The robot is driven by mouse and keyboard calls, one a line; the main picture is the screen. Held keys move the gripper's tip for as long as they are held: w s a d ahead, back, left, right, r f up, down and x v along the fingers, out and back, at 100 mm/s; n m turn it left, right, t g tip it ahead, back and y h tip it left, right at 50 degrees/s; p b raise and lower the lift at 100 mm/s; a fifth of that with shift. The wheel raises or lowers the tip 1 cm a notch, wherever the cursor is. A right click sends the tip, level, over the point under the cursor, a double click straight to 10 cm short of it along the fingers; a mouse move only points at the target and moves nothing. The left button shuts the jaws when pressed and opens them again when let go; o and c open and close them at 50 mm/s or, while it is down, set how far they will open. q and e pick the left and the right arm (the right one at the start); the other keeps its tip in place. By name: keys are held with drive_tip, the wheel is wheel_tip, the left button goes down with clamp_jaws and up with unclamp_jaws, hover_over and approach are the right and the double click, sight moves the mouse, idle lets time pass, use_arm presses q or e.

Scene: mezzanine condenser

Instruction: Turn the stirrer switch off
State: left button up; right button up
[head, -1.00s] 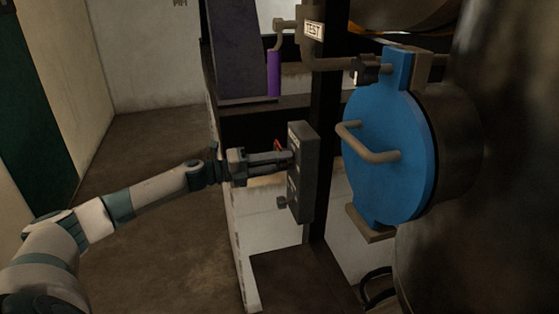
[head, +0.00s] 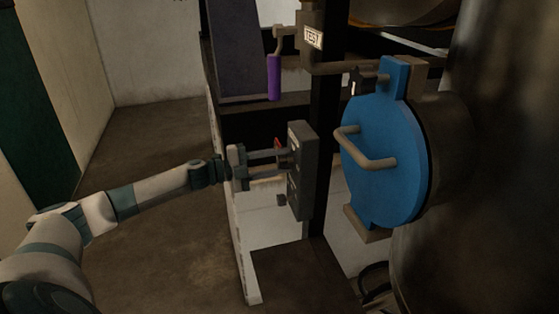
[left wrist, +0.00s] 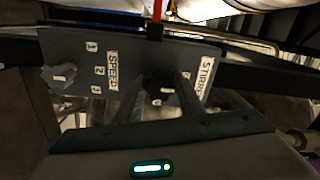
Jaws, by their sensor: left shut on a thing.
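The stirrer switch (left wrist: 158,82) is a dark knob on the grey control box (head: 303,172), beside a label reading STIRR, cut off (left wrist: 206,80). My left gripper (head: 279,163) reaches the box's face from the left. In the left wrist view its two fingers (left wrist: 158,90) stand on either side of the knob, shut on it. The fingers and shadow partly hide the knob, so I cannot tell which mark it points to. Small white marks (left wrist: 168,90) show near it. My right gripper is not in view.
A second knob (left wrist: 62,78) sits by the SPEED label (left wrist: 112,72), with numbers 1 to 3. A red part (head: 279,143) is close to my fingers. The blue round door (head: 390,180) with its handle is right of the box. A purple handle (head: 274,78) hangs above.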

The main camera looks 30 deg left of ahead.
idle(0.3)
use_arm(q)
drive_tip(key=o, duration=1.1)
drive_tip(key=shift+c, duration=0.2)
drive_tip(key=shift+a, duration=0.1)
drive_tip(key=b+v, duration=0.4)
drive_tip(key=v, duration=1.3)
drive_tip(key=shift+s, duration=0.2)
drive_tip(key=shift+a+f, duration=0.1)
